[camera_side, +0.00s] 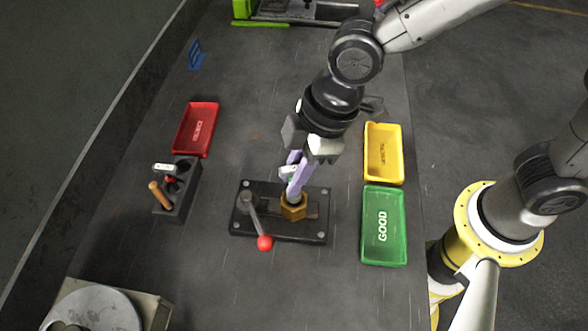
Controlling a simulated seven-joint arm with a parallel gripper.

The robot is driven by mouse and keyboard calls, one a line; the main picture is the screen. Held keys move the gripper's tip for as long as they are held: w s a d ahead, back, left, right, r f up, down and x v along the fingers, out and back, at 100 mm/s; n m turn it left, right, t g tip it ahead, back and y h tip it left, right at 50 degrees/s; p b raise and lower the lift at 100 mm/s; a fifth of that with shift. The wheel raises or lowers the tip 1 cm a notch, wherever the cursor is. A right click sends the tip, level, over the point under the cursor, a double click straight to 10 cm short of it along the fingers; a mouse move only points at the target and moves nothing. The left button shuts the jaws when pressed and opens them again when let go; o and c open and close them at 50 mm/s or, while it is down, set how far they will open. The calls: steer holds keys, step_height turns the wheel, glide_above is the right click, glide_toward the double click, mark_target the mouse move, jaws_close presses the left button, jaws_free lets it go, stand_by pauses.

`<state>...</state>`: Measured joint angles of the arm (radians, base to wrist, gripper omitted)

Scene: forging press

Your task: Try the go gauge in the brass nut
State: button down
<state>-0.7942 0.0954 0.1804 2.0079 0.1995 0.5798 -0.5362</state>
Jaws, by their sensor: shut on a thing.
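The brass nut (293,207) sits on the dark clamp plate (250,226) in the middle of the table. My gripper (298,178) is directly above the nut, its pale purple fingers pointing down. It is shut on a gauge (288,171), of which a light part shows between the fingers. The gauge's lower end is hidden by the fingers, so I cannot tell whether it is inside the nut or just above it. A clamp lever with a red ball (265,242) stands on the plate to the left of the nut.
A dark rack (180,203) at left holds a wooden-handled tool and another gauge-like piece. A red tray (194,130) lies behind it. A yellow tray (383,153) and a green GOOD tray (384,227) lie at right. A round grey disc stands at front left.

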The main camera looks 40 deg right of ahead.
steer(key=shift+f, duration=1.25)
stand_by(0.4)
steer(key=shift+r, duration=0.65)
stand_by(0.6)
steer(key=shift+r, duration=0.35)
steer(key=shift+r, duration=0.75)
steer(key=shift+r, duration=1.95)
